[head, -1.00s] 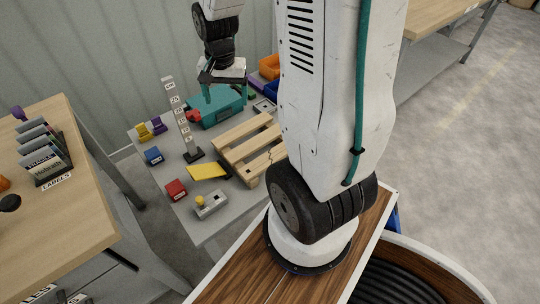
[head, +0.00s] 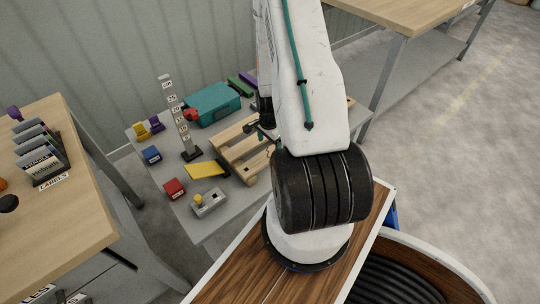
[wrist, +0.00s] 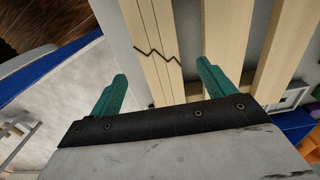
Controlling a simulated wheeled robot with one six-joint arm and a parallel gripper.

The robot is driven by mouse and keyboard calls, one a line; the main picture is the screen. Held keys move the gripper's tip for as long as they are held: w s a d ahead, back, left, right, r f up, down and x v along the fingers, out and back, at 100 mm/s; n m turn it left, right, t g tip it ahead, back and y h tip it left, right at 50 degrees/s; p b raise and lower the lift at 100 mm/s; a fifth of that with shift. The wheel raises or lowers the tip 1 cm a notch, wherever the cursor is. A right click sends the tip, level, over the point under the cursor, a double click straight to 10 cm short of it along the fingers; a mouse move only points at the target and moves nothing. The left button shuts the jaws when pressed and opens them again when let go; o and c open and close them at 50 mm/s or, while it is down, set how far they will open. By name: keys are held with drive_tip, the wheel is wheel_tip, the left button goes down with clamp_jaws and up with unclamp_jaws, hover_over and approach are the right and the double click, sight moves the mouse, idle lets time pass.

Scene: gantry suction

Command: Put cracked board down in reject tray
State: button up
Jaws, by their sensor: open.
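The cracked board (wrist: 158,48) is a pale wooden slat with a jagged black crack across it, in the wrist view. It appears to be part of the wooden pallet (head: 232,135) on the grey table. My gripper (wrist: 162,72) has two teal fingers, spread apart, one on each side of the board in the picture. They are not closed on it; I cannot tell their height relative to it. In the head view my arm hides most of the gripper and the pallet's right part. I cannot identify the reject tray in either current view.
On the grey table (head: 207,228) are a teal toolbox (head: 213,104), a label post (head: 180,120), a yellow piece (head: 206,170), a red box (head: 174,188), a blue box (head: 151,154) and a switch box (head: 209,203). An orange item (wrist: 297,127) shows at the wrist view's right edge.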

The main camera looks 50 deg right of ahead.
wheel_tip(320, 180, down, 5)
drive_tip(key=shift+s+d+f, duration=0.1)
drive_tip(key=shift+d, duration=0.05)
drive_tip(key=shift+c, duration=0.3)
drive_tip(key=c, duration=1.1)
